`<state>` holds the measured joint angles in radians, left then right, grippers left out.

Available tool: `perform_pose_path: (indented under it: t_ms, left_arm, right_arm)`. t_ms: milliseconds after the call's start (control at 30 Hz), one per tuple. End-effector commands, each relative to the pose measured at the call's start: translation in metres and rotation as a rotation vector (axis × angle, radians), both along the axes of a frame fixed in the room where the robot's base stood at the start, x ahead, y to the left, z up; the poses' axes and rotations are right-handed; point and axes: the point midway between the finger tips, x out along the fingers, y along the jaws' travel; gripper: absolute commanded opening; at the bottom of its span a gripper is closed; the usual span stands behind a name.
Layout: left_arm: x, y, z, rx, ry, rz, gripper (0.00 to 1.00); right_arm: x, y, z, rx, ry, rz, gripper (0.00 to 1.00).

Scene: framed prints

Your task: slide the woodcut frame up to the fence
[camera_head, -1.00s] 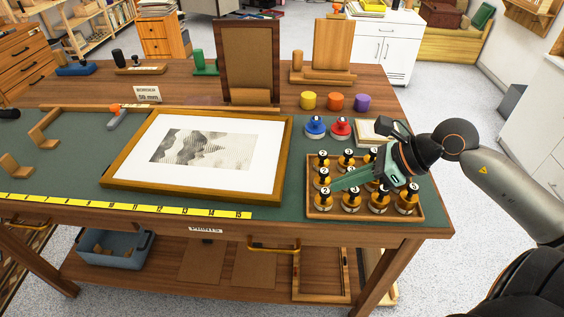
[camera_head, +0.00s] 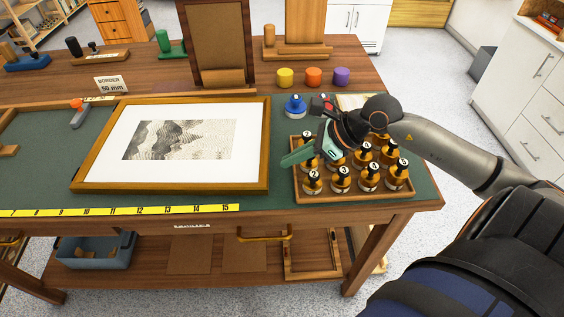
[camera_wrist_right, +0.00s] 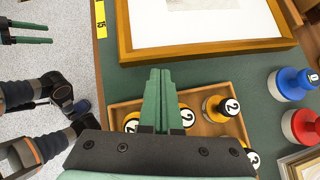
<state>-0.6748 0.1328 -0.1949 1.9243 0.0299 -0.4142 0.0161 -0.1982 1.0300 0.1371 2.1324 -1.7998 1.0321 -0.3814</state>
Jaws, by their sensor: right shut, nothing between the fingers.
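The woodcut frame (camera_head: 180,145), a wooden frame with a white mount and a grey landscape print, lies flat on the green mat. Its near right corner also shows in the right wrist view (camera_wrist_right: 205,52). The fence (camera_head: 60,103) is a low wooden strip along the back of the mat; the gap between it and the frame is hard to judge. My right gripper (camera_head: 284,161) is shut and empty, its green fingertips just right of the frame, apart from it. Its fingers (camera_wrist_right: 160,72) point at the frame's edge in the wrist view. My left gripper (camera_wrist_right: 36,34) shows there, fingers apart and empty.
A wooden tray (camera_head: 350,199) of numbered black-knobbed weights sits below my right gripper. A blue-knobbed piece (camera_head: 294,105) stands behind it. A yellow ruler (camera_head: 120,211) runs along the front edge. An upright brown board (camera_head: 219,45) stands behind the frame.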

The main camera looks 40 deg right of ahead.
Motion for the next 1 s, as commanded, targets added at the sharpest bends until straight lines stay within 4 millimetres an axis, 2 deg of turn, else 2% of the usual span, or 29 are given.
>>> perform_pose_path:
  t_ms: [333,1000]
  left_arm:
    - [0.002,-0.001,0.003,-0.001,-0.006,-0.001,0.68]
    - [0.002,0.000,-0.001,-0.001,-0.006,0.000,0.68]
  right_arm:
    - [0.016,0.015,-0.020,0.001,-0.001,0.000,0.00]
    - [0.016,0.016,-0.023,-0.001,0.000,0.001,0.00]
